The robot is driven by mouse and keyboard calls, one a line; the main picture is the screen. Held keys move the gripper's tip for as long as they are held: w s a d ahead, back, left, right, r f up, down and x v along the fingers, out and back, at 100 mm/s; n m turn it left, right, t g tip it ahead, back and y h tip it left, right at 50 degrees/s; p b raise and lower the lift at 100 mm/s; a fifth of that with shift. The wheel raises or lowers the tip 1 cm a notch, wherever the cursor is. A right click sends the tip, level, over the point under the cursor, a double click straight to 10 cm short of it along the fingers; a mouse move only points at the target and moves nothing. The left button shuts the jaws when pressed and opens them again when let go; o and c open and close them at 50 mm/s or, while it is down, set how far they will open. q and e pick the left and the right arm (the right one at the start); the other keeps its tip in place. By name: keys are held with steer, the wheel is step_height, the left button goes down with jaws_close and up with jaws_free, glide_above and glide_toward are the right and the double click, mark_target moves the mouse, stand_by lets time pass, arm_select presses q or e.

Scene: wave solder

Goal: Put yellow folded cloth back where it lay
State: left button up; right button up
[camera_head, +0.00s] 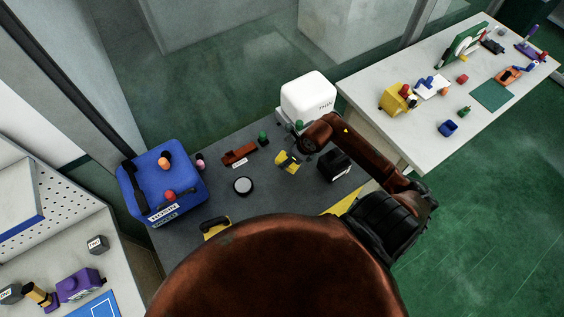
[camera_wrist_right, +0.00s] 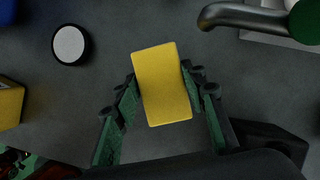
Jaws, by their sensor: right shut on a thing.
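The yellow folded cloth (camera_head: 283,166) is over the dark grey table (camera_head: 215,200) in the head view. In the right wrist view the yellow folded cloth (camera_wrist_right: 161,85) shows as a plain yellow rectangle, slightly tilted, between the fingers. My right gripper (camera_head: 291,160) is shut on it, with one green-padded finger along each long side; it also shows in the wrist view (camera_wrist_right: 162,78). I cannot tell whether the cloth touches the table. My left gripper is not in view.
A round white-topped disc (camera_head: 243,186) and a red-brown block (camera_head: 238,153) lie left of the cloth. A black box (camera_head: 335,166) stands to its right, a white box (camera_head: 308,93) behind. A blue bin (camera_head: 142,180) is at the left. Bare table lies around the disc.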

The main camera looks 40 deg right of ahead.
mark_target(282, 159)
steer(key=w+f, duration=0.1)
steer(key=f, duration=0.1)
steer(key=w+f, duration=0.1)
steer(key=w, duration=0.1)
steer(key=shift+w+a+f, duration=0.1)
steer(key=shift+a+f, duration=0.1)
steer(key=shift+f, duration=0.15)
steer(key=shift+f+p, duration=0.35)
steer(key=shift+f, duration=1.2)
steer(key=o, duration=1.2)
steer(key=shift+f, duration=0.1)
steer(key=v, duration=1.2)
steer(key=shift+b, duration=0.35)
